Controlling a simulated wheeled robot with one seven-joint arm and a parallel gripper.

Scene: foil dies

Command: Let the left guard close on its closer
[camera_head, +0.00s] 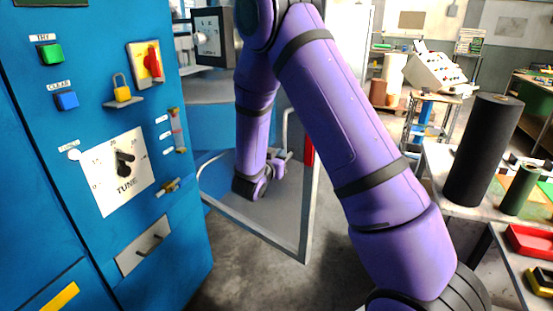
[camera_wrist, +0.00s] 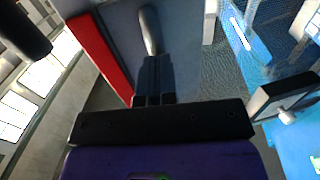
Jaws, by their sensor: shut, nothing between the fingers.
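The left guard, a grey-framed panel (camera_head: 304,225), stands swung open, its frame jutting out from the blue machine into the aisle. A pale bar handle (camera_head: 286,125) and a red strip (camera_head: 309,151) are near its free edge. My gripper (camera_head: 287,156) is at the panel by the handle's lower end. In the wrist view, my shut dark fingers (camera_wrist: 153,65) point at the handle (camera_wrist: 150,30), with nothing between them; whether they touch it I cannot tell. The red strip (camera_wrist: 98,55) lies to their left. I cannot make out the closer; my arm hides part of the guard.
The blue cabinet (camera_head: 185,245) on the left carries a tune dial (camera_head: 125,165), buttons and a yellow padlock (camera_head: 122,94). Grey floor (camera_head: 240,275) is clear below the guard.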

